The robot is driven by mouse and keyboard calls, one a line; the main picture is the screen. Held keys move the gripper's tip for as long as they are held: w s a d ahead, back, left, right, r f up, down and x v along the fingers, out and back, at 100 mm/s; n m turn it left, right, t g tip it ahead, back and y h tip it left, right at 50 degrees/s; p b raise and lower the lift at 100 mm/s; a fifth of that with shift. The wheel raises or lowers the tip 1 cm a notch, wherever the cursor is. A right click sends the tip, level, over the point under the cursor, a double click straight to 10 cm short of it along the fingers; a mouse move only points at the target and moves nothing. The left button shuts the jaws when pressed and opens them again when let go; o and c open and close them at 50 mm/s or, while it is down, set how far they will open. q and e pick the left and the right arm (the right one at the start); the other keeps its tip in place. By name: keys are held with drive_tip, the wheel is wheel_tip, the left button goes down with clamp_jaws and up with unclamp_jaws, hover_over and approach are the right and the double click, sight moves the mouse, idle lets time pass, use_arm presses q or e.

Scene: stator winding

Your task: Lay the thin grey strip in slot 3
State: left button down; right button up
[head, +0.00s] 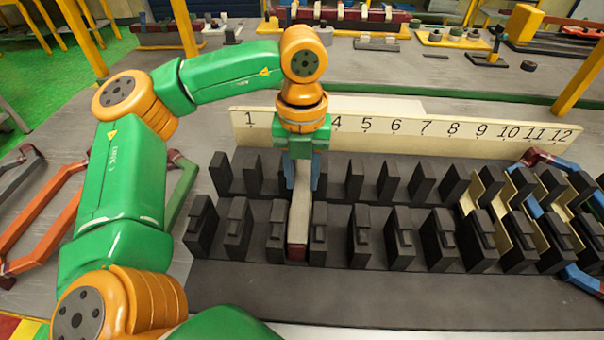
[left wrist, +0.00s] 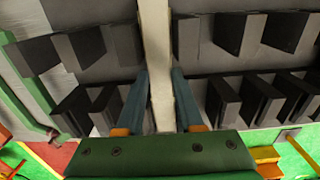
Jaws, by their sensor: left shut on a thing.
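The thin grey strip (head: 300,212) is a pale, long bar with a dark red near end, running front to back. My left gripper (head: 304,178) points down over its far part and is shut on it. In the left wrist view the strip (left wrist: 158,45) runs between the two blue fingers (left wrist: 158,95). The strip's near end lies between the third and fourth front blocks from the left, in line with slot 3 (head: 298,222). Its far end is hidden by the gripper. I cannot tell whether it rests on the slot floor.
A white number board (head: 385,123) stands behind the two rows of black blocks (head: 360,238); my arm hides 2 and 3. Cream and blue pieces (head: 508,212) sit among the right-hand blocks. Orange and grey frames (head: 45,225) lie at left. The dark front ledge (head: 400,300) is clear.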

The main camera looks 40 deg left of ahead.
sight(302, 186)
use_arm(q)
drive_tip(key=shift+c, duration=2.3)
unclamp_jaws()
drive_tip(key=shift+r+p, duration=0.6)
drive_tip(key=shift+r, duration=0.25)
wheel_tip(302, 186, up, 7)
drive_tip(key=p, duration=0.6)
drive_tip(key=shift+r, duration=0.2)
